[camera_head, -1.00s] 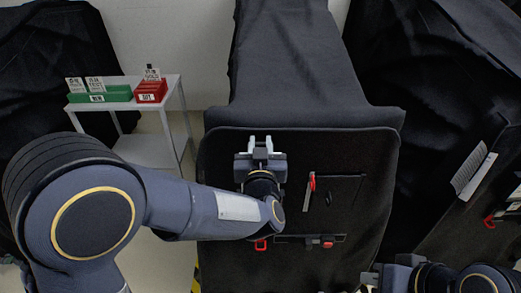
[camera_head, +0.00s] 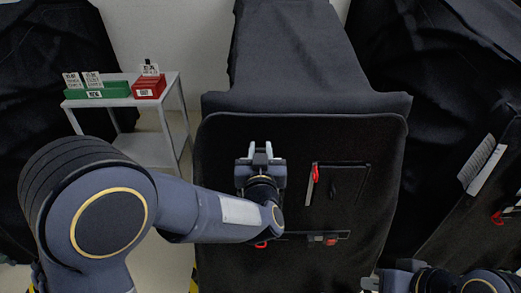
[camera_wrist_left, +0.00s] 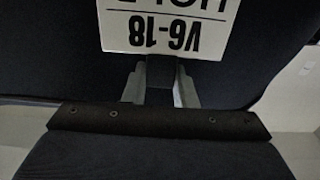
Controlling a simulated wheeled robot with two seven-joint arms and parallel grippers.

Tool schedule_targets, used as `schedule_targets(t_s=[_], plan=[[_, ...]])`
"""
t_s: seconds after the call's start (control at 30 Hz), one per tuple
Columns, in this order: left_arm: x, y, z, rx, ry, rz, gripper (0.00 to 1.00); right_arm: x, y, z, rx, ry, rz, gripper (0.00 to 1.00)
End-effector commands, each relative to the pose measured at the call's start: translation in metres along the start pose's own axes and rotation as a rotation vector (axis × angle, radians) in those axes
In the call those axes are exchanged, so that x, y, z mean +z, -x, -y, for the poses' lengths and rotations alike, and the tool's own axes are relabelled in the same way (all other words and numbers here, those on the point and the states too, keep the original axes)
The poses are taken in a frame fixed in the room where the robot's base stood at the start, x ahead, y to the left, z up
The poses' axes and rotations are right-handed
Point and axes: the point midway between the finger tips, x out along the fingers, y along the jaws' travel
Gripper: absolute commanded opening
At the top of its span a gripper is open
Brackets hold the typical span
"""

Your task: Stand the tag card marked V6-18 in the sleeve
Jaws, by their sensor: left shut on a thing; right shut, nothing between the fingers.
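The white card marked V6-18 (camera_wrist_left: 170,35) shows upside down at the top of the left wrist view, and my left gripper (camera_wrist_left: 165,85) is shut on it. In the head view my left gripper (camera_head: 261,150) is over the upper part of the black covered panel; I cannot make out the card there. My right gripper (camera_head: 369,283) is shut and empty at the bottom right. I cannot tell which part is the sleeve. The panel (camera_head: 235,135) has a dark outlined rectangle (camera_head: 347,183) with a red latch, and a dark slot below it.
A white side table (camera_head: 145,150) at the left holds a green box (camera_head: 110,91) with cards and a red box (camera_head: 150,86) with a card. Black covered carts stand on both sides. The right one carries a pale strip (camera_head: 484,168).

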Motion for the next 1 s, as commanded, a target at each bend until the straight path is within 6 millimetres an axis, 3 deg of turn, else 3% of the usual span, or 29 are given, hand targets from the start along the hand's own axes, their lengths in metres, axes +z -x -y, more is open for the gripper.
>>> schedule_targets(t_s=[0.5,1.0], plan=[[0.037,0.0,0.0,0.0,-0.001,0.0,0.0,0.014,-0.028,-0.013,0.0,0.0,0.0,0.0],[0.042,0.0,0.0,0.0,0.0,0.0,0.0,0.016,-0.032,-0.015,0.0,0.0,0.0,0.0]])
